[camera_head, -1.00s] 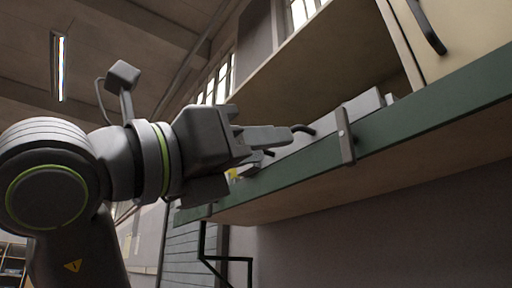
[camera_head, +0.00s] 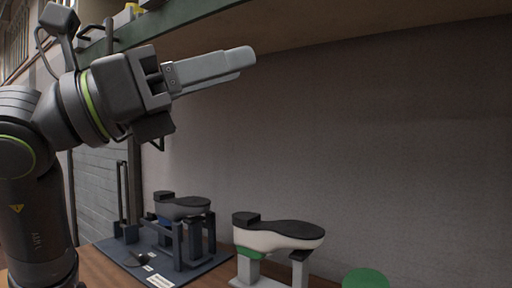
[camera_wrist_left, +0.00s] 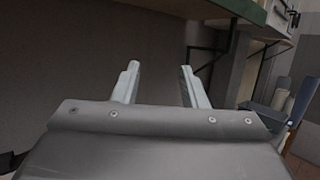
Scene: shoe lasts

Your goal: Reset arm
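My left gripper (camera_head: 242,64) reaches in from the left in the head view, high in front of the grey wall. Its two pale fingers point right. In the left wrist view the fingers (camera_wrist_left: 160,78) stand apart with nothing between them, so it is open and empty. My right gripper is in neither view. A white shoe last with a black sole (camera_head: 279,235) sits sole-up on a light stand, below and right of the gripper. A grey shoe last with a black sole (camera_head: 183,206) sits on a dark fixture farther left.
A dark base plate (camera_head: 204,266) under the fixture lies on the brown table (camera_head: 103,248). A green round thing (camera_head: 365,279) shows at the bottom edge. A green-edged shelf (camera_head: 190,12) runs overhead, close above the gripper; its edge also shows in the wrist view (camera_wrist_left: 238,9).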

